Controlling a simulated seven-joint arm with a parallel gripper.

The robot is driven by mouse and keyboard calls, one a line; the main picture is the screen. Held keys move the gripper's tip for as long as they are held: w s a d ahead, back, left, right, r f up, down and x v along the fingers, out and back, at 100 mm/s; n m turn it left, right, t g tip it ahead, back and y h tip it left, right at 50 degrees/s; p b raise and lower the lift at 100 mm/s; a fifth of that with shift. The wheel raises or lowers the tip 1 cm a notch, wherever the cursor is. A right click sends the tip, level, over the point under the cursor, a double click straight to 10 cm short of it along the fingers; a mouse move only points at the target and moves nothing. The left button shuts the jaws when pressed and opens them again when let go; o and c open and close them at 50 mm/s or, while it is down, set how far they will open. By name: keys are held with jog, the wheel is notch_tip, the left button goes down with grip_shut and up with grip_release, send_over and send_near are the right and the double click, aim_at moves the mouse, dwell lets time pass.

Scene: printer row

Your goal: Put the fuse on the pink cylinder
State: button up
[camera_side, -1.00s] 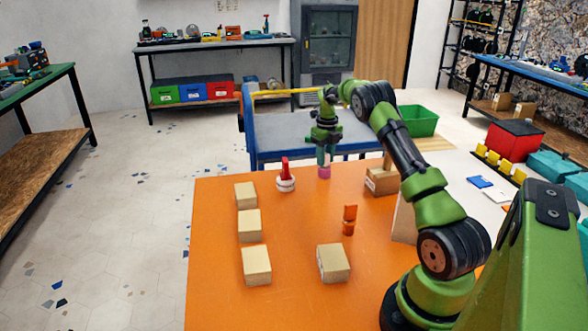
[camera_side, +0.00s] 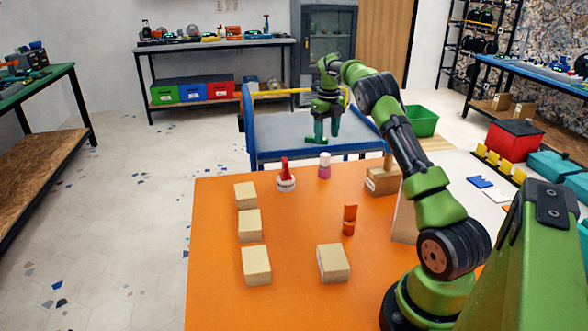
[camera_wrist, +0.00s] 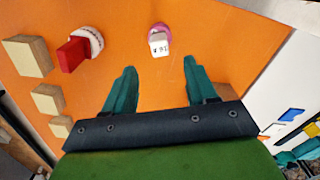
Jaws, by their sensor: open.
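The white fuse (camera_side: 325,158) rests on top of the pink cylinder (camera_side: 324,173) near the far edge of the orange table. In the wrist view, the fuse (camera_wrist: 159,45) shows dark lettering and the pink cylinder (camera_wrist: 158,29) shows behind it. My gripper (camera_side: 323,138) is open and empty above the fuse, apart from it. In the wrist view, my gripper's (camera_wrist: 158,66) teal fingers are spread with orange tabletop between them.
A red piece on a white base (camera_side: 286,178) stands to the left. An orange piece on an orange base (camera_side: 349,221) stands nearer. Several cardboard boxes, such as one at front (camera_side: 333,262), sit on the orange table (camera_side: 290,225). Its middle has free room.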

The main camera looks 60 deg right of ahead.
jog(key=a+r+n+t, duration=0.2)
jog(key=a+r+n, duration=0.6)
jog(key=a+r, duration=0.25)
jog(key=s+a+r+n+t, duration=0.1)
jog(key=a+r+n, duration=0.2)
jog(key=a+n, duration=0.25)
jog(key=s+a+r+n+t, duration=0.1)
jog(key=s+a+r+n, duration=0.2)
jog(key=a, duration=0.4)
jog(key=s+a+f+n+t+y, duration=0.1)
jog(key=s+a+f+n, duration=0.1)
jog(key=s+a+n, duration=0.5)
jog(key=s+a+f+n+t+y, duration=0.1)
jog(key=s+a+f+n+t, duration=0.1)
jog(key=s+a+n, duration=0.5)
jog(key=shift+s+a+f+n, duration=0.4)
jog(key=shift+a+f+n, duration=0.45)
jog(key=shift+a+n, duration=1.8)
jog(key=shift+d+n, duration=0.4)
